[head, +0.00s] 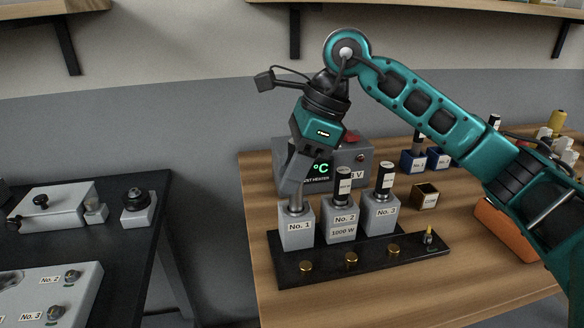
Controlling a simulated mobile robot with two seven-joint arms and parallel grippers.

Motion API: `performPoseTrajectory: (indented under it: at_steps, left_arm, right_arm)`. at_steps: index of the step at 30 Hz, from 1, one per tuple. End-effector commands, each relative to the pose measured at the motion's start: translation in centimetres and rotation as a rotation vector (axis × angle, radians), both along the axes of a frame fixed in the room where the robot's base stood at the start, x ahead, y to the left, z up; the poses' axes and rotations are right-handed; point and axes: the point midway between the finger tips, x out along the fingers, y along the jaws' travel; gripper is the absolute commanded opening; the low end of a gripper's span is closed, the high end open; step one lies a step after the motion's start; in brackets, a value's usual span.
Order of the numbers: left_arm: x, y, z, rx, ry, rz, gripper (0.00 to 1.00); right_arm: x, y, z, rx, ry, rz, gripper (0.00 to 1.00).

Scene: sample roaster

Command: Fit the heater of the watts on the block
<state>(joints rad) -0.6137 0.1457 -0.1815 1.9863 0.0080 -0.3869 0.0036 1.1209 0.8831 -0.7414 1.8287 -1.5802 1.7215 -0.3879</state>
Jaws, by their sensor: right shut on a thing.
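My right gripper (293,187) points down over the block No. 1 (296,236) and is shut on a silver rod-like heater (295,204). Its lower end is at the top of block No. 1; I cannot tell how deep it sits. The blocks stand on a black base plate (330,268). My left gripper is not in view.
A grey heater control box (356,160) with a green "°C" display stands behind the blocks. Blue holders (412,162), a small brown box (425,196) and an orange case (497,228) are to the right. A dark bench with a numbered panel (50,297) is at left.

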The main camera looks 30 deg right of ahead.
Motion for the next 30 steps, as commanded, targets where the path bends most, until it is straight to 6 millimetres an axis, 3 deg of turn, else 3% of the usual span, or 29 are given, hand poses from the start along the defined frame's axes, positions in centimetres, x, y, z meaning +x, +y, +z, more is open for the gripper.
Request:
performPoseTrajectory:
  at_steps: [30]
  left_arm:
    - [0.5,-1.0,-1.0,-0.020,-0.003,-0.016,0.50]
  right_arm:
    - [0.0,0.0,-3.2,0.000,-0.001,0.000,0.00]
